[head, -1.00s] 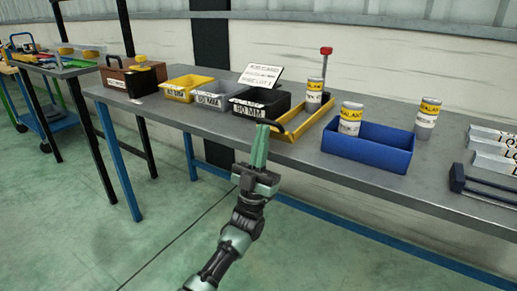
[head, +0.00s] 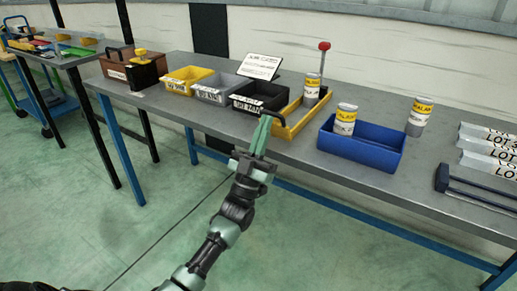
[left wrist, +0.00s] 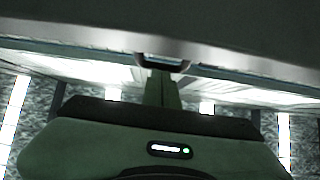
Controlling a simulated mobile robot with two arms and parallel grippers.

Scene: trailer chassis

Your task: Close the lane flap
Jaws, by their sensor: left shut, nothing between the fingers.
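A yellow lane tray (head: 303,122) stands on the grey bench with a white-and-yellow can (head: 312,88) in it and a red-knobbed post (head: 324,62) at its back. A dark curved handle (head: 274,111) shows at its front left, beside the black bin. I cannot tell clearly which part is the flap or how far open it is. My left gripper (head: 265,122) is shut and empty, its green fingers pointing up at the tray's front left, close to the handle; contact cannot be told. The left wrist view shows the fingers (left wrist: 162,88) below a dark, bright-edged surface. My right gripper is not in view.
A black bin (head: 250,108), grey bin (head: 210,97) and yellow bin (head: 176,88) stand left of the tray. A blue bin (head: 365,155) with a can stands right, with another can (head: 418,117) behind. The floor before the bench (head: 440,195) is clear.

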